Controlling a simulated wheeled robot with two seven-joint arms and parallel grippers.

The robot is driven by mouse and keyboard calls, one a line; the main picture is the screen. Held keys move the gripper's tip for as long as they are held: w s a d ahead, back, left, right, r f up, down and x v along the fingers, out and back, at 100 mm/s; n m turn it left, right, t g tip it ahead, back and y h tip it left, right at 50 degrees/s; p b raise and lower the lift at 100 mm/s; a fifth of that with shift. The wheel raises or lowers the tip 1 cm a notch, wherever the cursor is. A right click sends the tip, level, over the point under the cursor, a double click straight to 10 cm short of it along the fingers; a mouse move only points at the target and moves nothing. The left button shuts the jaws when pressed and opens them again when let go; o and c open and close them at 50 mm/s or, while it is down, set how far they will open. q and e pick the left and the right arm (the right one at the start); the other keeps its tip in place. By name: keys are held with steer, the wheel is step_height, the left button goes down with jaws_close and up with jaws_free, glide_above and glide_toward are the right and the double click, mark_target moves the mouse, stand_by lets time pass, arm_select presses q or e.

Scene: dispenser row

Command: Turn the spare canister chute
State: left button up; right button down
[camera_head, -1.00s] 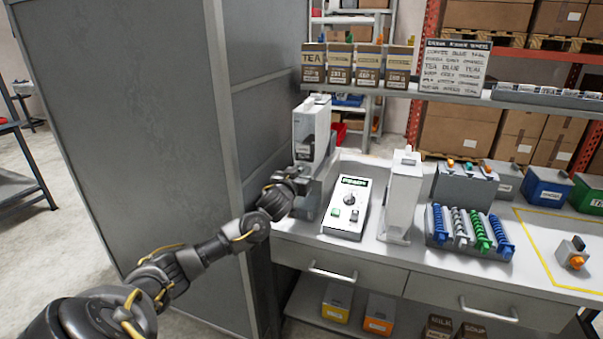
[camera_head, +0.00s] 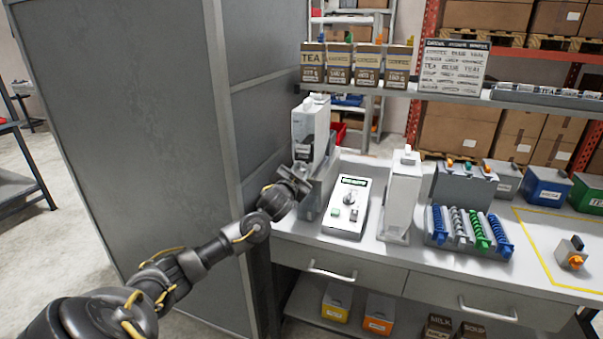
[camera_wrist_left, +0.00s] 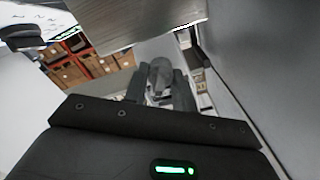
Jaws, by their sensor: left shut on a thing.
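The spare canister (camera_head: 308,135) is a tall white and grey unit at the left end of the bench, beside the grey cabinet wall. My left gripper (camera_head: 298,180) is at its lower front. In the left wrist view the two dark fingers are shut on a grey rounded piece (camera_wrist_left: 160,70), which appears to be the chute. In the head view the gripper hides most of the chute, so its exact angle cannot be told. My right gripper is not in view.
A white control box (camera_head: 346,207) with a dial stands just right of the gripper. A second white canister (camera_head: 403,195) and a rack of coloured coils (camera_head: 468,228) stand further right. The tall grey cabinet (camera_head: 150,120) closes off the left side.

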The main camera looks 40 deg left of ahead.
arm_select(q)
steer(key=m, duration=0.5)
steer(key=shift+m, duration=0.3)
steer(key=m+b, duration=0.1)
steer(key=m, duration=0.3)
steer(key=shift+d+f+b, duration=0.1)
steer(key=shift+f+b, duration=0.05)
steer(key=shift+b, duration=0.15)
steer(key=m+b, duration=0.1)
steer(key=m, duration=0.2)
steer(key=shift+f, duration=0.1)
steer(key=m+b, duration=0.2)
steer(key=m, duration=0.2)
steer(key=shift+m, duration=0.3)
